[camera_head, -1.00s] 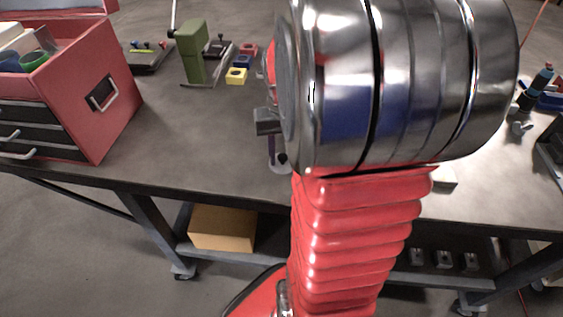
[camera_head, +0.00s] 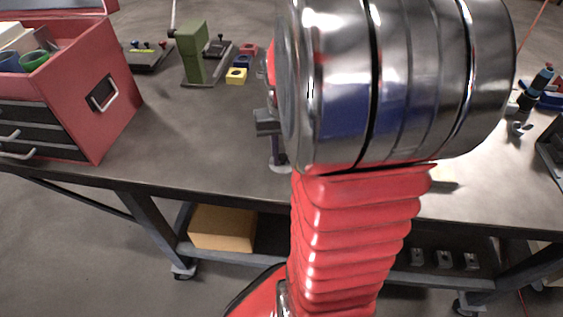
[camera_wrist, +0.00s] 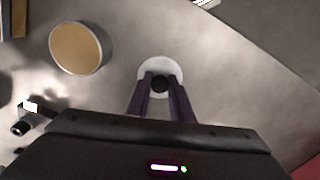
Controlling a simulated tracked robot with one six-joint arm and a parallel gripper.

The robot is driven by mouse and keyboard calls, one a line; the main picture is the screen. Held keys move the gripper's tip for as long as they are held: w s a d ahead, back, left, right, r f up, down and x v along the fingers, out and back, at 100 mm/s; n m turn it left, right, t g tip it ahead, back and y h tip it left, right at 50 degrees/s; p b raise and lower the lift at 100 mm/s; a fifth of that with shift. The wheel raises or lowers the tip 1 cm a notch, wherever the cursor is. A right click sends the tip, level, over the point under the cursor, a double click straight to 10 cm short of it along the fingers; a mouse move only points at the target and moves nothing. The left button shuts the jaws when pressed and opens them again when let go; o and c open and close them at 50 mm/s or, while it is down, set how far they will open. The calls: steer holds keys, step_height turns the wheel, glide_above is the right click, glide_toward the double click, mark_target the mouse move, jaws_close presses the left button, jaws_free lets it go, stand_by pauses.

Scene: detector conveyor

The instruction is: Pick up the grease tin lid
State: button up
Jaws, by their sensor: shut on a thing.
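The grease tin lid (camera_wrist: 160,65) is a pale round disc with a dark knob (camera_wrist: 160,84) at its centre, in the middle of the wrist view. My gripper (camera_wrist: 161,79) has two purple fingers shut on that knob, one on each side. The fingers cover the lid's near side. Whether the lid touches the bench I cannot tell. An open round tin (camera_wrist: 80,48) with tan contents stands to the left, apart from the lid. In the head view my arm hides most of the gripper, and only a small pale part of the lid (camera_head: 280,168) shows near the bench's front edge.
A red toolbox (camera_head: 118,110) stands at the bench's left. A green press (camera_head: 194,55) and coloured blocks (camera_head: 236,76) are behind. The bench (camera_head: 190,135) is clear between toolbox and arm. Small dark parts (camera_wrist: 22,120) lie at the wrist view's left.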

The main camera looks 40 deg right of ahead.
mark_target(283, 156)
steer(key=shift+r, duration=0.1)
jaws_close()
step_height(283, 156, up, 10)
stand_by(0.4)
steer(key=shift+s, duration=0.1)
stand_by(0.4)
